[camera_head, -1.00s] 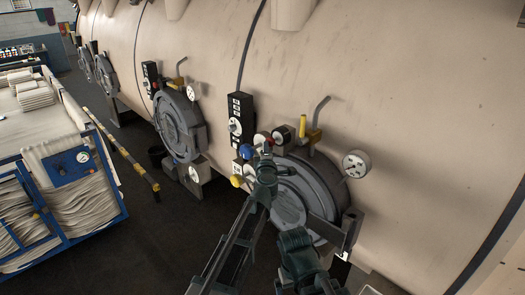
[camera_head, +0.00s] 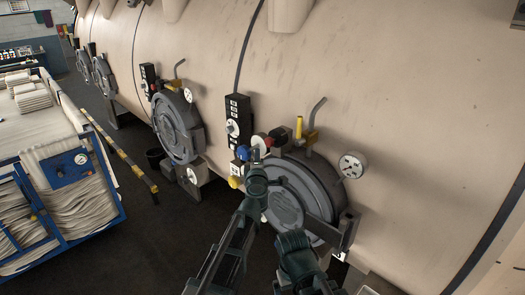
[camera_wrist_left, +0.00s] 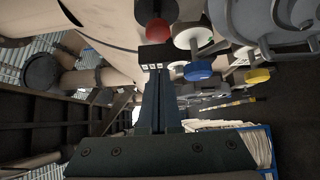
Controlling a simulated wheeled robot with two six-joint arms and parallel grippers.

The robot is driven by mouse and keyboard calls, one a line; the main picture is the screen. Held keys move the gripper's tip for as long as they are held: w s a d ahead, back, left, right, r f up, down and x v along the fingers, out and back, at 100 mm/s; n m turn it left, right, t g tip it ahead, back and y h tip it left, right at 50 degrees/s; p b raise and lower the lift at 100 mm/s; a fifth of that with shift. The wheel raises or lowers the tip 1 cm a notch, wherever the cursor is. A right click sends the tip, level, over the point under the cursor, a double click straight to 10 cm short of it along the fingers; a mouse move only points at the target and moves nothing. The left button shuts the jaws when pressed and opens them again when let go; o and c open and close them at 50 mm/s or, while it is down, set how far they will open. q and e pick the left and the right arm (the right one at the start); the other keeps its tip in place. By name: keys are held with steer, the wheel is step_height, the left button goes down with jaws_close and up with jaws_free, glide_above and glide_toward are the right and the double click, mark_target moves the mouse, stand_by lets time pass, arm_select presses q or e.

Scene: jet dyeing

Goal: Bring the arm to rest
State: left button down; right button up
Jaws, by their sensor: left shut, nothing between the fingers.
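My left gripper (camera_head: 256,154) is in front of the large round grey door (camera_head: 285,205) of the beige vessel (camera_head: 410,90), near the valve knobs at the door's upper left. In the left wrist view its two dark fingers (camera_wrist_left: 164,76) are together with nothing between them. A red knob (camera_wrist_left: 158,30), a blue knob (camera_wrist_left: 198,70) and a yellow knob (camera_wrist_left: 257,75) lie beyond the fingertips. I cannot tell whether the fingertips touch anything. Another dark arm part of mine (camera_head: 295,250) shows at the lower middle; no right fingers show.
A black control panel (camera_head: 238,122) and a pressure gauge (camera_head: 352,164) are on the vessel by the door. A second round door (camera_head: 177,127) is farther left. A blue-framed cart (camera_head: 120,207) with folded cloth stands left. Dark floor (camera_head: 150,260) between is clear.

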arm_select(q)
steer(key=s+d+m+g+h, duration=0.1)
steer(key=s+d+m+h, duration=0.45)
steer(key=s+m, duration=0.3)
steer(key=s+f+m+g+h, duration=0.3)
steer(key=s+f+m+g, duration=0.45)
steer(key=f, duration=0.35)
steer(key=s+a+f+m+g+y+b, duration=0.25)
steer(key=s+a+f+g+y, duration=0.55)
steer(key=s+a+f, duration=0.65)
steer(key=s+d+f+m+g+b, duration=0.1)
steer(key=s+d+f+m+b, duration=0.1)
steer(key=d+f+b, duration=0.3)
steer(key=s+d+f+m+b, duration=0.2)
steer(key=s+d+f+b, duration=0.3)
steer(key=f+b, duration=0.7)
steer(key=shift+d+g+b, duration=0.2)
steer(key=shift+g+b, duration=0.15)
steer(key=shift+b, duration=0.25)
